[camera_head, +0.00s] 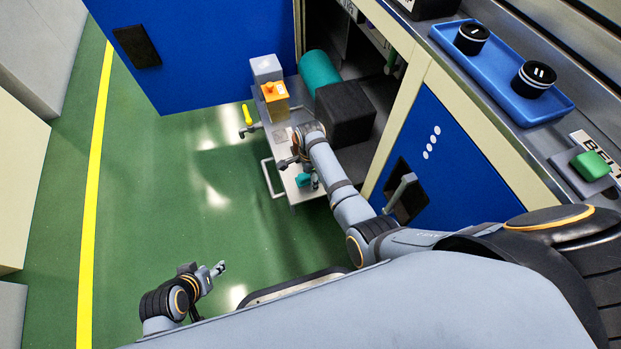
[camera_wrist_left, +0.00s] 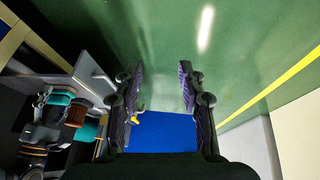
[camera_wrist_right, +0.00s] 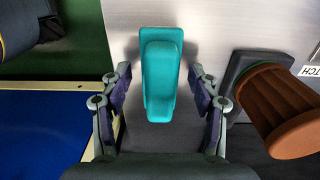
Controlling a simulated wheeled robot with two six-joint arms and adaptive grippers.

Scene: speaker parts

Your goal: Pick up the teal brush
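The teal brush (camera_wrist_right: 161,75) lies on a metal surface in the right wrist view, its long axis pointing away from the camera. My right gripper (camera_wrist_right: 160,95) is open, one finger on each side of the brush, with visible gaps between. In the head view the teal brush (camera_head: 303,180) shows small at the near end of the metal cart, beside my right gripper (camera_head: 301,168), which partly hides that area. My left gripper (camera_head: 217,269) is open and empty above the green floor; its spread fingers also show in the left wrist view (camera_wrist_left: 161,80).
A brown cylindrical item (camera_wrist_right: 275,105) lies right of the brush. A blue cabinet door (camera_head: 210,50) stands behind. Floor at left is clear.

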